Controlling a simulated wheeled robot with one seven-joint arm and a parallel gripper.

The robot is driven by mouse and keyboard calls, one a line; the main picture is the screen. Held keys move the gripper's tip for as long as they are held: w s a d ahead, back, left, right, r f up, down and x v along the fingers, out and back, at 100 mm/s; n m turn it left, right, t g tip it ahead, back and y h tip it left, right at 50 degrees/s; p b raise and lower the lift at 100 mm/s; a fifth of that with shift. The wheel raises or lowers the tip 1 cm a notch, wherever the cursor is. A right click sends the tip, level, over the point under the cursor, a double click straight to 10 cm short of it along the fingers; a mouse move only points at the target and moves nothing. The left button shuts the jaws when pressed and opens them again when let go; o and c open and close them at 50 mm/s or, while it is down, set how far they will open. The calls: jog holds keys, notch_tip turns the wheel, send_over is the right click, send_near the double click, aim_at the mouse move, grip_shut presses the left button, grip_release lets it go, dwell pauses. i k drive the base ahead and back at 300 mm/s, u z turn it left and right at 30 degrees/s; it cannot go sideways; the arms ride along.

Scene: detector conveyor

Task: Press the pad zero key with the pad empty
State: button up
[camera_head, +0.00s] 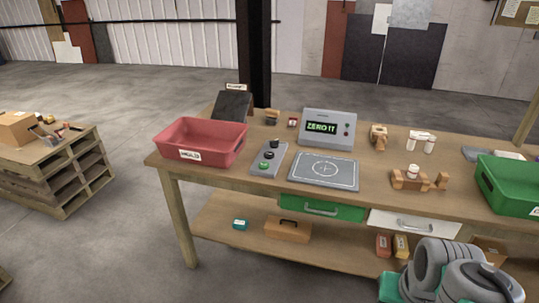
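The pad (323,171) is a flat grey plate with a circle and cross mark on the table, and nothing lies on it. Behind it stands a grey display box (313,115) with green lit text reading "ZERO IT" and small buttons on its right side. Left of the pad is a grey control box (256,171) with a green button (263,165) at its near end and dark controls behind it. I cannot read which one is the zero key.
A red bin (198,143) stands left of the control box. Wooden fixtures (409,182) stand right of the pad, and a green bin (507,184) at the far right. Drawers (322,208) sit under the table's front edge. A pallet stack (55,173) stands on the left.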

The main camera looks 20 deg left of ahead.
aim_at(267, 155)
jog(key=u, duration=0.1)
jog(key=i, duration=0.25)
jog(key=u, duration=1.25)
jog(key=i, duration=1.25)
jog(key=u, duration=1.35)
